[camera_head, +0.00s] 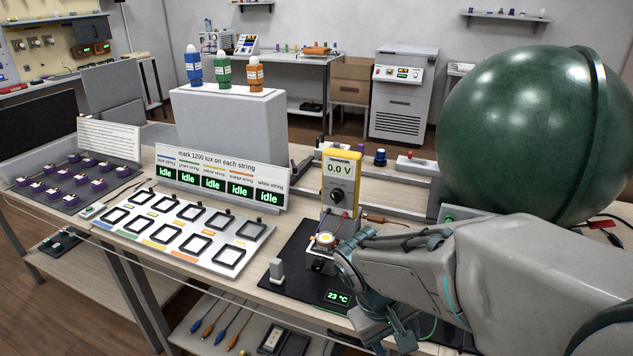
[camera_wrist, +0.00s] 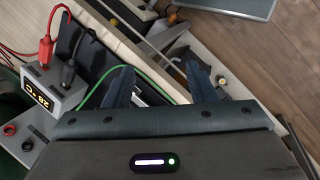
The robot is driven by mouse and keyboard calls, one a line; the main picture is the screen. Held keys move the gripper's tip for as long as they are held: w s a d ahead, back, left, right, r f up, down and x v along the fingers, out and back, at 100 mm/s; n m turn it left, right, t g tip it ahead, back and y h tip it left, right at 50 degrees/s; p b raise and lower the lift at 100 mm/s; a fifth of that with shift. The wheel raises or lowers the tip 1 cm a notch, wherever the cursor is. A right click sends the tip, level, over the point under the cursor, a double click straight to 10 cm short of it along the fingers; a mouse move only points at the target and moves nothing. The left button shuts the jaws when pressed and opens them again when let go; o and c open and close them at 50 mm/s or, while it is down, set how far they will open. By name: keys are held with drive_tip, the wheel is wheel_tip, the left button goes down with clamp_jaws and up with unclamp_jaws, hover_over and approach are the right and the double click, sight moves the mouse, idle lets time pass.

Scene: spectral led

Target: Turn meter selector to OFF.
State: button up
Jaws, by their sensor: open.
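The yellow meter (camera_head: 341,168) stands upright at the back of the black mat in the head view, and its display reads 0.0 V. Its dark round selector (camera_head: 338,196) is on the front face below the display; the pointer's setting is too small to read. My gripper is open and empty in the wrist view (camera_wrist: 160,80), with its two dark fingers spread over the bench edge. In the head view my arm comes in from the right, and the gripper is low at the front edge, in front of and below the meter, apart from it. The meter is not recognisable in the wrist view.
A small lamp fixture (camera_head: 324,240) stands before the meter. A large green sphere (camera_head: 520,135) fills the right side. A sign panel (camera_head: 221,178) and a tray of square frames (camera_head: 183,232) lie left. In the wrist view, a grey box (camera_wrist: 50,93) with red and black leads is left of my fingers.

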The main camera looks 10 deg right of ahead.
drive_tip(key=w+d+r+n+t+h+p, duration=0.1)
drive_tip(key=w+d+r+n+h+p, duration=0.1)
drive_tip(key=w+d+n+h+p, duration=0.3)
drive_tip(key=n+t+p, duration=0.3)
drive_tip(key=n+t, duration=0.9)
drive_tip(key=t, duration=0.3)
approach(333, 200)
drive_tip(key=p+x, duration=0.1)
drive_tip(key=x, duration=0.8)
drive_tip(key=c, duration=1)
